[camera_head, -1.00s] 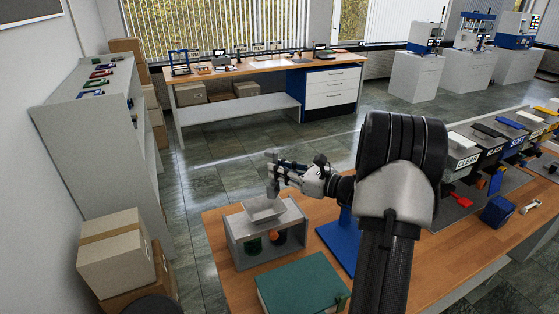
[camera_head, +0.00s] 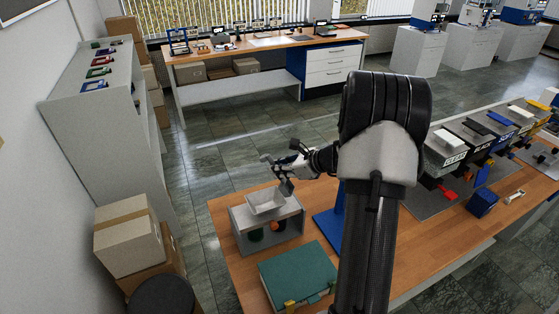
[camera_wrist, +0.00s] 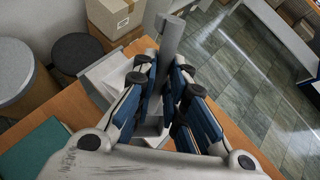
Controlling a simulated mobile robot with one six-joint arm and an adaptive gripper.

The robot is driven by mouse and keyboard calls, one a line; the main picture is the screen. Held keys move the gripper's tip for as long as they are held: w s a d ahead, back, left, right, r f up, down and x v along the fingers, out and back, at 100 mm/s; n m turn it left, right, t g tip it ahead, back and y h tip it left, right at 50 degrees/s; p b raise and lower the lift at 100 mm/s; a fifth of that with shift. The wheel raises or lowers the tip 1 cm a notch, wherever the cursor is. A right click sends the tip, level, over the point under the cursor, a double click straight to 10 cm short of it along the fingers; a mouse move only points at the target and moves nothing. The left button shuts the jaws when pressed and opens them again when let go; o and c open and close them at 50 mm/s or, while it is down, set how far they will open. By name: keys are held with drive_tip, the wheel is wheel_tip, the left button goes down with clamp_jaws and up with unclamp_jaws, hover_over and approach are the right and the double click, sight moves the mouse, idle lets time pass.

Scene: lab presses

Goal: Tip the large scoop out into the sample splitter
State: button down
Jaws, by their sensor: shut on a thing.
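The sample splitter (camera_head: 285,219) is a grey box on the wooden bench. My gripper (camera_head: 284,167) is above the hopper's far right side, shut on a grey scoop (camera_head: 286,187). In the wrist view the scoop's grey bar (camera_wrist: 171,38) sticks out past the fingers (camera_wrist: 172,95), beside the pale hopper (camera_wrist: 108,75). The scoop appears tilted and apart from the hopper. Its contents are hidden.
A teal box (camera_head: 297,272) lies in front of the splitter, and a blue plate (camera_head: 329,229) stands right of it. Labelled bins (camera_head: 447,153) line the bench's right. Cartons (camera_head: 130,237) and a dark stool (camera_head: 162,294) stand left of the bench.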

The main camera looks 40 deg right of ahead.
drive_tip(key=shift+r+g+h+p, duration=0.3)
drive_tip(key=shift+g+p, duration=0.45)
drive_tip(key=shift+p, duration=1.25)
drive_tip(key=shift+r+g+h+p, duration=0.1)
drive_tip(key=shift+g+h+p, duration=0.5)
drive_tip(key=shift+p, duration=1.35)
drive_tip(key=g+p, duration=0.2)
drive_tip(key=p, duration=0.7)
drive_tip(key=shift+r+n+h, duration=0.1)
drive_tip(key=shift+n+h, duration=0.2)
drive_tip(key=shift+h, duration=0.1)
drive_tip(key=shift+a+f+g, duration=0.1)
drive_tip(key=shift+f+g, duration=0.1)
drive_tip(key=shift+g, duration=0.35)
drive_tip(key=shift+g+h, duration=0.4)
drive_tip(key=shift+g, duration=0.1)
drive_tip(key=shift+w+r+h, duration=0.1)
drive_tip(key=shift+h, duration=0.2)
drive_tip(key=shift+g, duration=0.5)
drive_tip(key=shift+n+g+h, duration=0.3)
drive_tip(key=shift+g+h, duration=0.1)
drive_tip(key=shift+g, duration=0.1)
drive_tip(key=shift+r+g, duration=0.1)
drive_tip(key=shift+g, duration=0.3)
